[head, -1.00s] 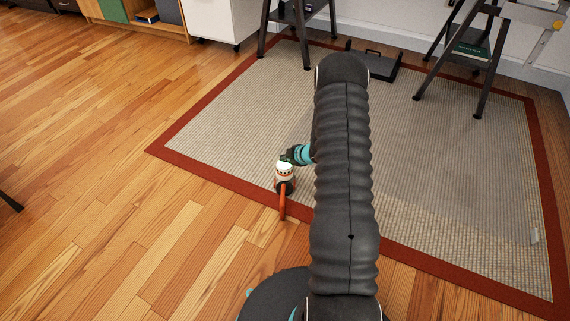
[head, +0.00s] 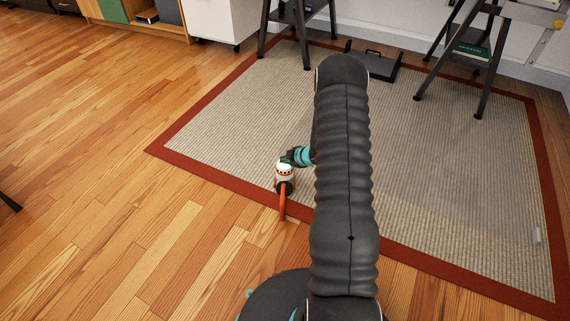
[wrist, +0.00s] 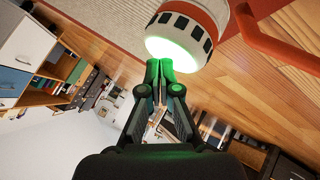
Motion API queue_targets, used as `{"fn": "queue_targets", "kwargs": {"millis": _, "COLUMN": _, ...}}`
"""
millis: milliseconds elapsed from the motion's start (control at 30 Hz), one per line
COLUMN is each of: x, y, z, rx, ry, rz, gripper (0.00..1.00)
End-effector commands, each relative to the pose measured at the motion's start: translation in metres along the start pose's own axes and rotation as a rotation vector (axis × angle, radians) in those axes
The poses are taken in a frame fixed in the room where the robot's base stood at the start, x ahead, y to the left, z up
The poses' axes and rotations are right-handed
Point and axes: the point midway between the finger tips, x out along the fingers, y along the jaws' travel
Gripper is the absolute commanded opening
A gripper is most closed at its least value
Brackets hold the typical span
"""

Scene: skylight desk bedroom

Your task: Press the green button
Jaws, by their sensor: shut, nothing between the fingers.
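The green button (wrist: 178,50) glows pale green at the end of a white, dark-slotted housing with an orange-red band in the wrist view. In the head view the housing (head: 284,176) is small, left of my arm, with an orange bar (head: 282,205) running down from it. My gripper (wrist: 160,66) is shut and empty, its fingertips at the near edge of the glowing face and lit green. I cannot tell whether they touch it. In the head view my gripper (head: 290,158) is at the housing's top, and my arm hides part of the wrist.
A beige rug (head: 230,110) with a red border lies on the wood floor (head: 90,130). A dark flat tray-like object (head: 372,66), trestle legs (head: 480,60) and a white cabinet (head: 222,18) stand at the back. The floor at left is largely clear.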

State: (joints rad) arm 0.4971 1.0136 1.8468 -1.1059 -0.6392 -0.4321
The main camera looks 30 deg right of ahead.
Motion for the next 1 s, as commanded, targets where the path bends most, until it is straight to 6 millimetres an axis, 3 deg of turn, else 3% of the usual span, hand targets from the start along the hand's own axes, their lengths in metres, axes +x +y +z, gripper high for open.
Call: {"fn": "queue_targets", "kwargs": {"millis": 1000, "x": -0.008, "y": 0.006, "z": -0.006, "rx": 0.0, "ry": 0.0, "rz": 0.0, "gripper": 0.0}}
